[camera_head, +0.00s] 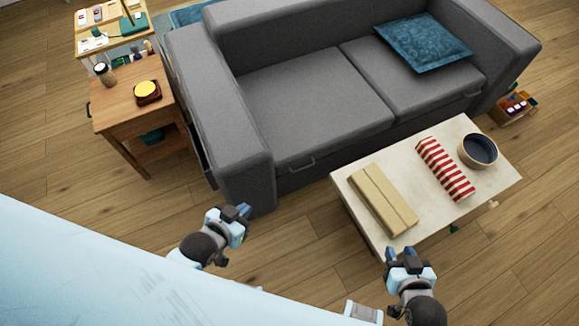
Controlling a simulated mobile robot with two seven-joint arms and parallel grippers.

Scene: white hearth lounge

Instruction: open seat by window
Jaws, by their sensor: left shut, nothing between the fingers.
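A grey sofa (309,83) with two seat cushions fills the upper middle. The left seat cushion (312,104) lies flat above a front panel with a small handle (300,163). The right seat cushion (423,72) also lies flat, partly under a blue pillow (424,42). No window shows, so I cannot tell which seat is by it. My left gripper (242,210) is shut and empty, in front of the sofa's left arm, apart from the handle. My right gripper (400,252) appears open and empty, at the near edge of the coffee table.
The coffee table (408,165) stands before the sofa's right part, bearing a tan box (383,199), a striped package (445,168) and a dark bowl (478,150). A wooden side table (120,113) stands left of the sofa. Floor (290,225) is clear left of the coffee table.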

